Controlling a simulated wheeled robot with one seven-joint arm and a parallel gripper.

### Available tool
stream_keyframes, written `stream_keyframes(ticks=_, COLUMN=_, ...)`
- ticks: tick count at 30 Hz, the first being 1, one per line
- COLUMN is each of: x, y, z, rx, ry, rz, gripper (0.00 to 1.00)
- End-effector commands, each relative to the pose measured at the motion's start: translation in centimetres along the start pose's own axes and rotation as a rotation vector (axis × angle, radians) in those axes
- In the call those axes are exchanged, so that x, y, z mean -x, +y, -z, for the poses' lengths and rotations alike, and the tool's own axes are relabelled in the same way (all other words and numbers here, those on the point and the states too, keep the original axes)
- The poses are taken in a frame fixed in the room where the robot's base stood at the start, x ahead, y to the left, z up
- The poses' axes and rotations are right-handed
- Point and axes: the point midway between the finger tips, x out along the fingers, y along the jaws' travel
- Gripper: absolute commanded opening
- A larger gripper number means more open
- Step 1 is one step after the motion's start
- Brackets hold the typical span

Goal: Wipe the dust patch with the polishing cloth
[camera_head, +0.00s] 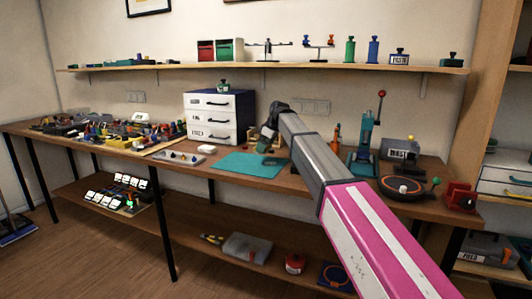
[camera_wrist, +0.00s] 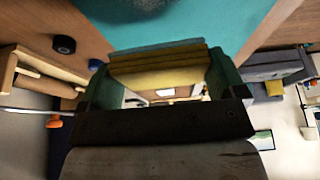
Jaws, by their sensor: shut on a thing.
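My gripper (camera_head: 266,143) is over the workbench, near the back right part of the teal mat (camera_head: 235,165). In the wrist view my gripper (camera_wrist: 160,80) is shut on a folded yellow cloth (camera_wrist: 160,66) with a teal layer along its top edge; I take it as the polishing cloth. The teal mat (camera_wrist: 205,22) fills the top of the wrist view. A dark greyish patch (camera_wrist: 140,4) on it is cut off by the top edge; it looks like the dust patch. The cloth appears apart from this patch. The arm hides part of the mat in the head view.
A white drawer cabinet (camera_head: 210,118) stands behind the mat to the left. Several small parts crowd the bench's left end. A teal press (camera_head: 365,140) and a dark turntable (camera_head: 405,187) stand to the right. A loaded shelf (camera_head: 270,68) runs above.

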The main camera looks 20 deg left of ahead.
Motion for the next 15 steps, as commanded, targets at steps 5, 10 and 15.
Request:
stream_keyframes(ticks=5, x=1.4, y=0.3, z=1.1, rx=-0.003, ry=0.001, rz=-0.003, gripper=0.64)
stream_keyframes(ticks=10, x=1.9, y=0.3, z=1.4, rx=-0.005, ry=0.000, rz=-0.003, gripper=0.64)
stream_keyframes(ticks=15, x=1.9, y=0.3, z=1.4, rx=-0.005, ry=0.000, rz=-0.003, gripper=0.64)
